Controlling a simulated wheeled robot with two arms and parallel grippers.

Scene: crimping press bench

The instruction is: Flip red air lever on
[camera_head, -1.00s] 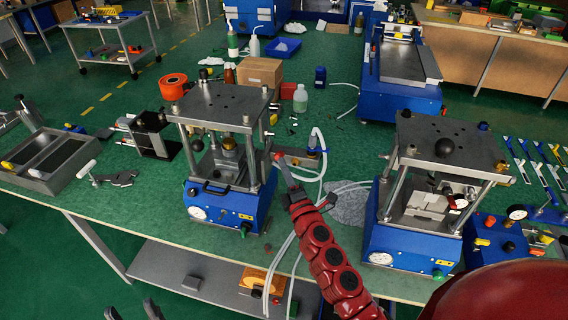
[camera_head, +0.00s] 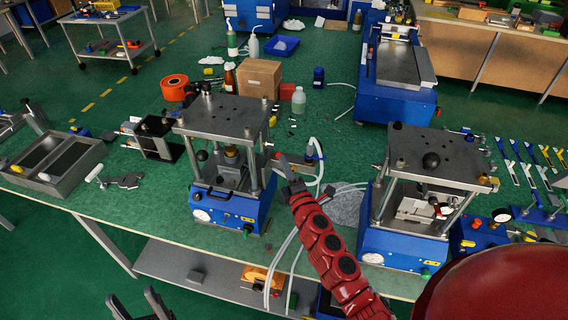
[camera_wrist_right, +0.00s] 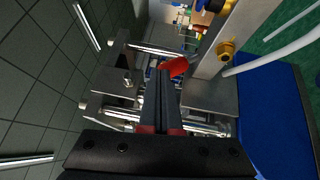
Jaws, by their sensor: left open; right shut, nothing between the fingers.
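The red air lever (camera_wrist_right: 178,67) shows in the right wrist view, beside a brass fitting and a metal post. My right gripper (camera_wrist_right: 163,72) is shut and empty, its fingertips close against the lever's left side; I cannot tell whether they touch. The lever is hard to make out there. My left gripper (camera_head: 138,304) is open and empty at the bottom left edge, low in front of the bench.
A second press (camera_head: 405,245) stands to the right of my right arm. Pale air hoses (camera_head: 320,170) run between the presses. A cardboard box (camera_head: 259,78) and a red bottle (camera_head: 299,100) stand behind. A grey tray (camera_head: 62,160) lies at the left.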

